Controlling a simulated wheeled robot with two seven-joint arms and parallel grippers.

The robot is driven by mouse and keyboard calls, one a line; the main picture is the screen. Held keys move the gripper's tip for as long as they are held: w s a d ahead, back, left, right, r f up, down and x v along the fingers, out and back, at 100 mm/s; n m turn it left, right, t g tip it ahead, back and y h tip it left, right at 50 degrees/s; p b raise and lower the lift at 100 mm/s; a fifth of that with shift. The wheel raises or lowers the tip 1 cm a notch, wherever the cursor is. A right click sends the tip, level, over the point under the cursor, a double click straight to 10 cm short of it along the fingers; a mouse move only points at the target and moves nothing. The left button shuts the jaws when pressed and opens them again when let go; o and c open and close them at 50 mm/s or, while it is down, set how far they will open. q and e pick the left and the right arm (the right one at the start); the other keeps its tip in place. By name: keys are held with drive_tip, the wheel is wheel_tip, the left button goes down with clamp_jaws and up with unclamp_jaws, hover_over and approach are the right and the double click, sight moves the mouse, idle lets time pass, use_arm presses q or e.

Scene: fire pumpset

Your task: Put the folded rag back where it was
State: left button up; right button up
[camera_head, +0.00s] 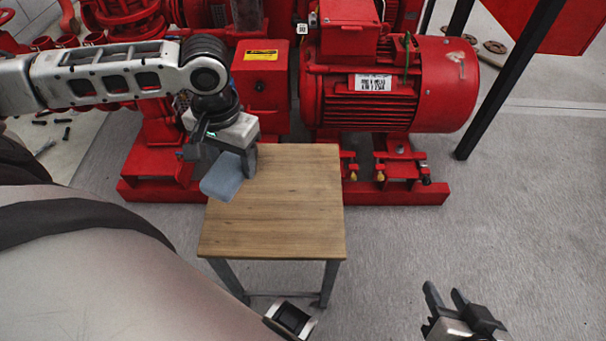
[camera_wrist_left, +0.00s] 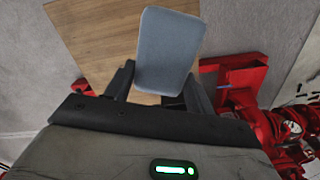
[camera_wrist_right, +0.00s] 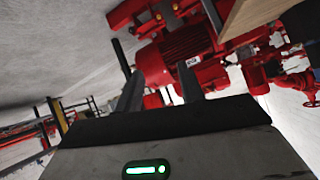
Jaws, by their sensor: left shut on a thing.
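The folded rag (camera_head: 222,177) is a flat blue-grey pad with rounded corners. My left gripper (camera_head: 226,163) is shut on it at the left edge of the small wooden table (camera_head: 290,205). The rag overlaps the table's left edge in the head view; its height above the top is hard to tell. In the left wrist view the rag (camera_wrist_left: 168,50) sits between the two fingers (camera_wrist_left: 158,90), with the wooden top behind it. My right gripper (camera_head: 445,295) is empty, its fingers apart, low at the lower right. It also shows open in the right wrist view (camera_wrist_right: 162,88).
A red pump set with a large motor (camera_head: 400,85) stands behind the table on a red base frame (camera_head: 410,190). A black post (camera_head: 510,80) rises right of the motor. Small tools lie on a pale surface (camera_head: 55,140) at left. The tabletop and the grey floor at right are clear.

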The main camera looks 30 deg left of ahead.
use_arm(q)
drive_tip(key=w+d+f+b, duration=0.2)
drive_tip(key=w+d+f, duration=0.1)
drive_tip(key=w+d, duration=0.2)
drive_tip(key=b, duration=0.3)
hover_over(299, 196)
wheel_tip(299, 196, down, 6)
drive_tip(key=shift+s+a+r, duration=0.1)
drive_tip(key=shift+a+r, duration=0.05)
drive_tip(key=shift+r, duration=0.05)
wheel_tip(299, 196, down, 4)
drive_tip(key=b, duration=0.2)
drive_tip(key=shift+r+b, duration=0.15)
drive_tip(key=shift+b, duration=0.15)
drive_tip(key=shift+w, duration=0.2)
use_arm(e)
drive_tip(key=r+t+y, duration=0.1)
drive_tip(key=a+r+t, duration=0.1)
drive_tip(key=r, duration=0.1)
drive_tip(key=a+r+t+y, duration=0.1)
drive_tip(key=shift+w+a+r+t+y, duration=0.1)
drive_tip(key=shift+w+r+t+y, duration=0.15)
drive_tip(key=shift+r+t+y, duration=0.05)
use_arm(q)
drive_tip(key=shift+p, duration=0.3)
drive_tip(key=o, duration=0.8)
